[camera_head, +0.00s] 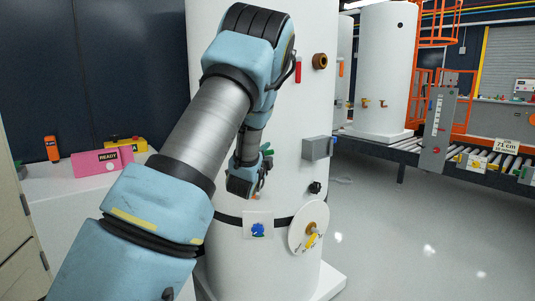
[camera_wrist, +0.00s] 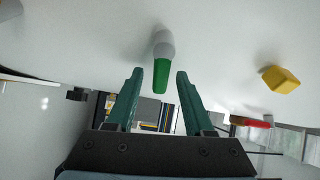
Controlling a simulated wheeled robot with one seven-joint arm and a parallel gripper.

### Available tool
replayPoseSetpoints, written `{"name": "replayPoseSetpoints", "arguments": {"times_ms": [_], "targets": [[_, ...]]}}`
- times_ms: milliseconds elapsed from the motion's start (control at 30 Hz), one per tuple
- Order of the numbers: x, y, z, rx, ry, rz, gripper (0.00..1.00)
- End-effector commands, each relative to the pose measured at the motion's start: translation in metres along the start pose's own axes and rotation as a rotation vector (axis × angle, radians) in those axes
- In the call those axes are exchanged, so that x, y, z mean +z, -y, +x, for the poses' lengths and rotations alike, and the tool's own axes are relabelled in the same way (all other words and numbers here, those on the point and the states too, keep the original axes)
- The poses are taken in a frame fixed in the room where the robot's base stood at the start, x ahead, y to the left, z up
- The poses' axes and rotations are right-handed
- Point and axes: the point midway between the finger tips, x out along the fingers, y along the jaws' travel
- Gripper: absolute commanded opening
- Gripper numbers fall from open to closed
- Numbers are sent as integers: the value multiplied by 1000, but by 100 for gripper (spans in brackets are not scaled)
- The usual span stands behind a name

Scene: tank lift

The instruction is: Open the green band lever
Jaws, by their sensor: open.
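The green lever (camera_wrist: 161,76) shows in the wrist view, hanging from a grey rounded mount (camera_wrist: 163,43) on the white tank wall. My gripper (camera_wrist: 156,74) is open, with one teal finger on each side of the green lever's free end. A gap shows between the lever and each finger, and I see no contact. In the head view my arm stands in front of the white tank (camera_head: 290,110) and hides most of the gripper. I cannot clearly make out the lever there.
The tank carries a red handle (camera_head: 298,70), a brass fitting (camera_head: 320,61), a grey box (camera_head: 317,148), a black knob (camera_head: 315,187) and a white dial (camera_head: 303,240). A yellow block (camera_wrist: 281,80) juts out in the wrist view.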

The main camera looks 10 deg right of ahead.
Motion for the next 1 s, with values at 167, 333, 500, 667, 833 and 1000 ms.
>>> {"name": "replayPoseSetpoints", "arguments": {"times_ms": [167, 333, 500, 667, 833, 1000], "targets": [[0, 0, 1, 0, 0, -1, 52], [0, 0, 1, 0, 0, -1, 44], [0, 0, 1, 0, 0, -1, 24], [0, 0, 1, 0, 0, -1, 6], [0, 0, 1, 0, 0, -1, 0], [0, 0, 1, 0, 0, -1, 0]]}}
